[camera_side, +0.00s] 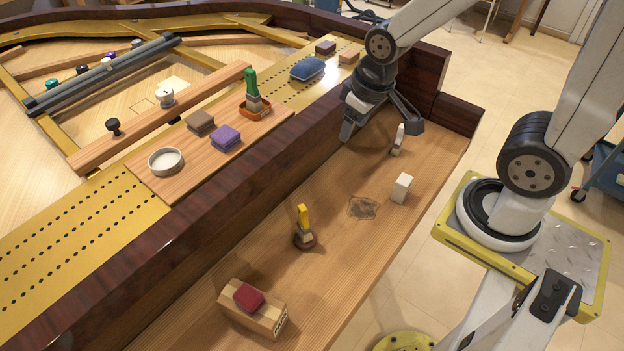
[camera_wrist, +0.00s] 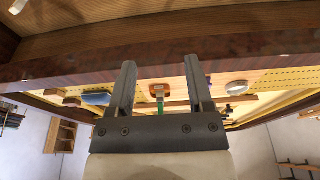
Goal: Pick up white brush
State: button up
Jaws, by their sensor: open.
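The white brush (camera_side: 398,140) stands roughly upright on the wooden shelf, towards its far right end in the side view. It is small and pale, and its lower part is hard to make out. My gripper (camera_side: 378,122) is open and empty, with its fingers spread above the shelf.
A white block (camera_side: 401,188) stands near the brush. A yellow-handled brush (camera_side: 304,222) and a wooden block (camera_side: 252,309) with a red piece are nearer. A dark raised rail (camera_side: 245,190) borders the shelf. Beyond it are a green brush (camera_side: 252,90) and a blue sponge (camera_side: 307,69).

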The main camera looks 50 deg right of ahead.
jog(key=w+d+r+m+t, duration=0.2)
jog(key=w+d+m+t, duration=0.25)
jog(key=w, duration=0.35)
jog(key=m+g+h, duration=0.5)
jog(key=m+h, duration=0.7)
jog(key=h, duration=0.1)
send_over(400, 134)
jog(key=s+a, duration=0.2)
jog(key=a, duration=0.4)
notch_tip(400, 134, down, 27)
jog(key=shift+w+d+n, duration=0.15)
jog(key=shift+w+n, duration=0.2)
jog(key=shift+w, duration=0.05)
jog(key=shift+t, duration=0.25)
jog(key=shift+x, duration=1.3)
jog(key=shift+d, duration=0.1)
